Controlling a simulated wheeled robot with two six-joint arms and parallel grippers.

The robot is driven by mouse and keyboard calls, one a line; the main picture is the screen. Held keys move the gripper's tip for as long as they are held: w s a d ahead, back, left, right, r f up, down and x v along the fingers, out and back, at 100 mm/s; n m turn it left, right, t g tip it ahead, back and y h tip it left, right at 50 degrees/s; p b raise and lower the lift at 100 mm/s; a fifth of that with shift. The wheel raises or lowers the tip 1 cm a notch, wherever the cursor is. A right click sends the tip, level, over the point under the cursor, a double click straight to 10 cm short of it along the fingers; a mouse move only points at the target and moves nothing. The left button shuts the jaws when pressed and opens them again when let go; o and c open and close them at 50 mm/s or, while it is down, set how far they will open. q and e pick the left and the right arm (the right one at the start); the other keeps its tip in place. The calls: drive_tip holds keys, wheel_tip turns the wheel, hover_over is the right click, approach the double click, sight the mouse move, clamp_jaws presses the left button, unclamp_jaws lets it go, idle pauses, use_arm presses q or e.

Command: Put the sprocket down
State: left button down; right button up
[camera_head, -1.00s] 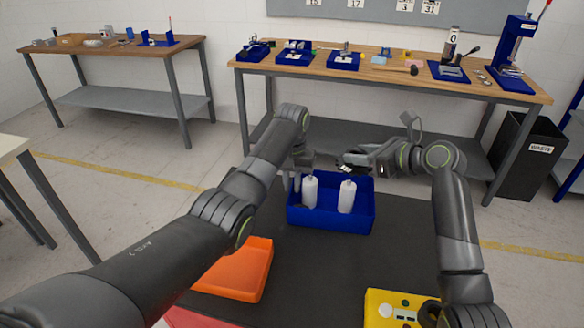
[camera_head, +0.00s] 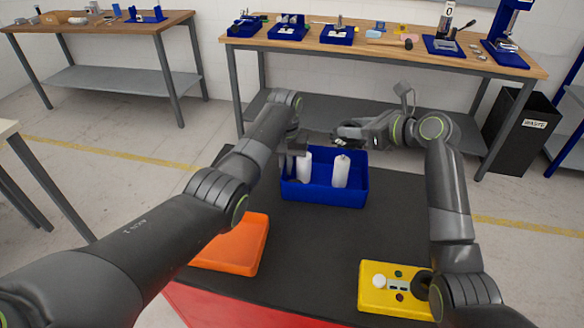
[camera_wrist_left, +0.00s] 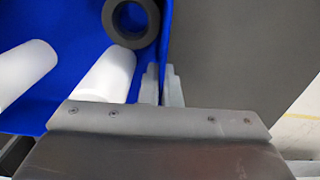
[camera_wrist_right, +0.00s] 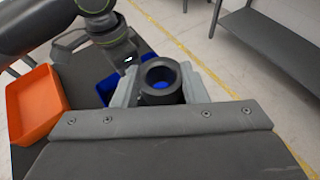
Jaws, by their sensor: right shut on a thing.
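My right gripper (camera_wrist_right: 160,92) is shut on a dark ring-shaped part, taken as the sprocket (camera_wrist_right: 146,98), its round opening showing blue below. In the head view the right gripper (camera_head: 348,142) is above the back edge of the blue bin (camera_head: 335,196). My left gripper (camera_head: 291,166) is at the bin's left side.
An orange tray (camera_head: 240,248) and a yellow fixture (camera_head: 372,293) lie on the dark tabletop (camera_head: 310,240). A wooden workbench (camera_head: 375,52) stands behind, with a black waste bin (camera_head: 520,140) at right.

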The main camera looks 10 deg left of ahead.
sight(356, 144)
wheel_tip(356, 144, up, 5)
drive_tip(key=m+t+h, duration=0.1)
drive_tip(key=m+t, duration=0.1)
wheel_tip(356, 144, down, 9)
drive_tip(key=shift+a+f, duration=0.1)
drive_tip(key=shift+s+f, duration=0.1)
drive_tip(key=shift+f, duration=0.05)
idle(0.3)
drive_tip(key=shift+f, duration=0.35)
drive_tip(key=shift+f, duration=0.1)
drive_tip(key=o, duration=1.2)
